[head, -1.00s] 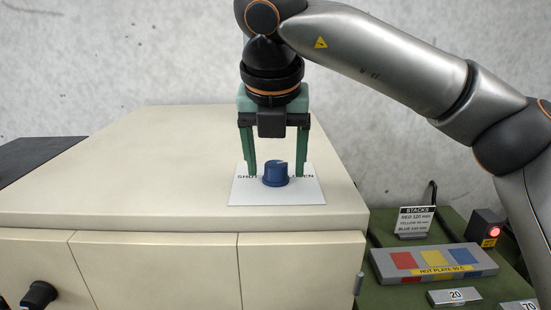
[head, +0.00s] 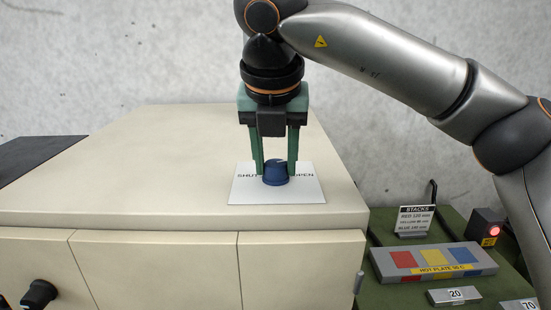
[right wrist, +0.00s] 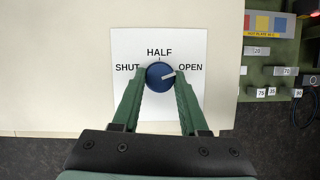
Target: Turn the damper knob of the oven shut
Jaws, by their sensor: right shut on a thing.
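The blue damper knob (head: 275,174) stands on a white label plate (head: 305,193) on top of the cream oven (head: 150,165). In the right wrist view the knob (right wrist: 160,76) has a white pointer mark aimed right, just below the word OPEN. The plate (right wrist: 190,110) reads SHUT at left, HALF at top and OPEN at right. My right gripper (head: 275,170) points straight down with its green fingers shut on the knob, one on each side. In the right wrist view the fingertips (right wrist: 160,80) touch the knob's sides. My left gripper is not in view.
A black knob (head: 39,294) is on the oven's front at lower left. Right of the oven, a green bench holds a hot plate with coloured squares (head: 433,262), a STACKS sign (head: 414,221), a box with a red lamp (head: 487,228) and numbered blocks (head: 454,296). The oven top left of the plate is clear.

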